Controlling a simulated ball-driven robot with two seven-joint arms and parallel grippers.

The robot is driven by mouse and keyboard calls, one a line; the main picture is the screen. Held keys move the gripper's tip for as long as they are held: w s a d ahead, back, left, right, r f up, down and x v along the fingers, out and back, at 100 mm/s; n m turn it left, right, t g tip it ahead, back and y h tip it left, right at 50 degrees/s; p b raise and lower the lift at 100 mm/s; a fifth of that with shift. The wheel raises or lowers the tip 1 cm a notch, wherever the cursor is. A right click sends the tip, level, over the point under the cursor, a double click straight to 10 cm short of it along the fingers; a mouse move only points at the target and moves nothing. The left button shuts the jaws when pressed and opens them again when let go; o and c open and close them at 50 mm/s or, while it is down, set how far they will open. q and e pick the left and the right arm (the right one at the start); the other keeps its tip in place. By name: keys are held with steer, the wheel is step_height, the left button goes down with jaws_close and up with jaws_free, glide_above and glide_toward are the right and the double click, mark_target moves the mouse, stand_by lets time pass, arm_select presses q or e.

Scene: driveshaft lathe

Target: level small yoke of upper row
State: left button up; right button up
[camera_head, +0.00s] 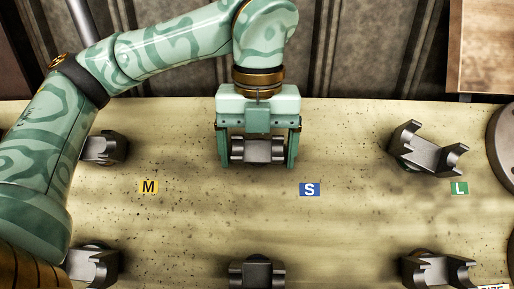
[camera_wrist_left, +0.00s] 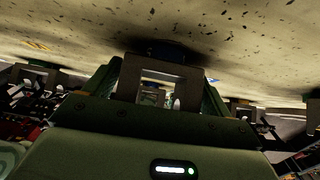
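The small yoke of the upper row (camera_head: 258,151) is a dark grey U-shaped part on the pale speckled panel (camera_head: 220,220), up and left of the blue S label (camera_head: 310,189). It looks about level in the head view. My left gripper (camera_head: 258,162) is around it, one finger along each side, with no clear gap. In the left wrist view the yoke (camera_wrist_left: 127,80) fills the space between the fingers, its two arms toward the camera. The gripper hides part of its base. My right gripper is in neither view.
The upper row's right yoke (camera_head: 428,152) is visibly tilted, by the green L label (camera_head: 460,188). The left yoke (camera_head: 103,147) is partly behind my left arm, near the yellow M label (camera_head: 149,187). Lower-row yokes, such as the middle one (camera_head: 257,272), line the bottom edge.

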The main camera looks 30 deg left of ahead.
arm_select(q)
steer(key=shift+o, duration=0.7)
steer(key=shift+d, duration=0.15)
steer(key=shift+r, duration=0.25)
step_height(320, 180, up, 16)
steer(key=shift+p, duration=0.35)
steer(key=shift+d+f, duration=0.1)
